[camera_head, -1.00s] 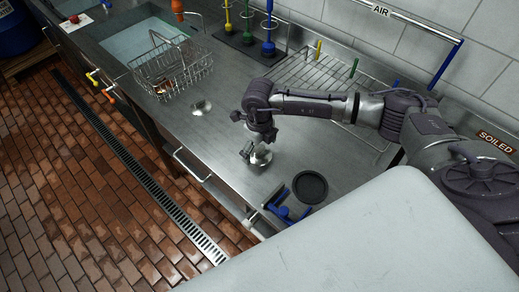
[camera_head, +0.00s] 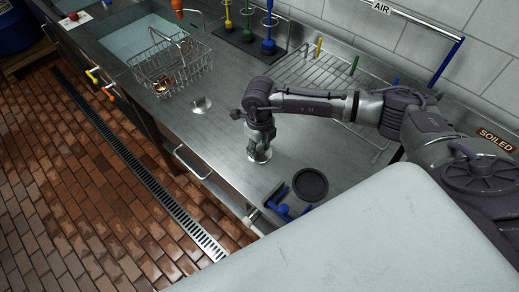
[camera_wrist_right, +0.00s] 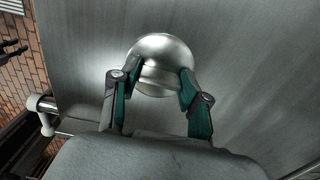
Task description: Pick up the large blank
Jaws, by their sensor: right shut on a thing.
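The large blank is a shiny, rounded silver metal piece (camera_head: 261,157) on the steel counter, below my right gripper (camera_head: 257,149). In the right wrist view the blank (camera_wrist_right: 163,52) is between the two fingers of the right gripper (camera_wrist_right: 160,82), which is shut on it. The fingers hold its near part, and its far part shows beyond them. Whether it touches the counter or is slightly raised, I cannot tell. My left gripper is not in view.
A smaller silver disc (camera_head: 201,104) lies on the counter to the left. A wire basket (camera_head: 172,68) stands near the sink. A black round dish (camera_head: 310,185) and blue brackets (camera_head: 280,203) are near the front. A wire rack (camera_head: 318,72) lies behind the arm.

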